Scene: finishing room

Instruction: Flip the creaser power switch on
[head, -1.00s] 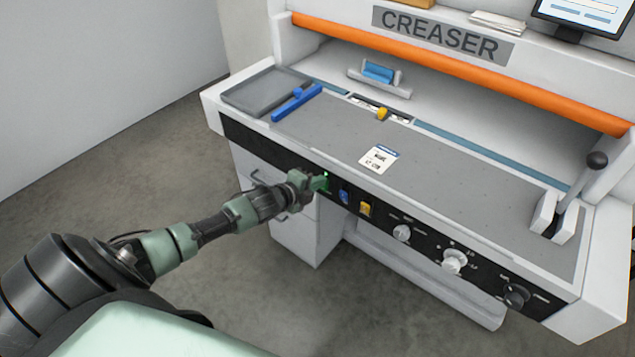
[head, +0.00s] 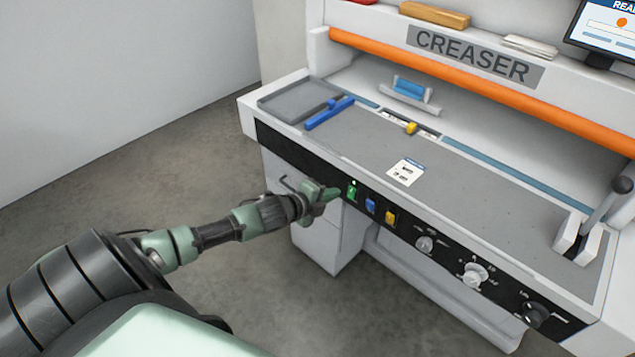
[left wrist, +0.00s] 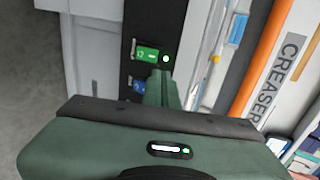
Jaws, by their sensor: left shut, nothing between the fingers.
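The creaser (head: 470,55) is a white machine with an orange bar and a black front panel. Its green power switch (head: 351,192) sits at the left of the panel's controls, with a small lit green light above it. In the left wrist view the green switch (left wrist: 147,54) and the lit light beside it are in front of my fingers. My left gripper (head: 336,193) is shut and empty, its tips just left of the switch, seemingly a little apart from it. The tips also show in the left wrist view (left wrist: 162,75). My right gripper is not in view.
A blue switch (head: 370,206) and a yellow switch (head: 391,218) are right of the green one, then several knobs (head: 474,275). A lever (head: 605,205) stands at the right. A card (head: 405,172) and a blue-handled tool (head: 329,113) lie on the bed. Floor at left is clear.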

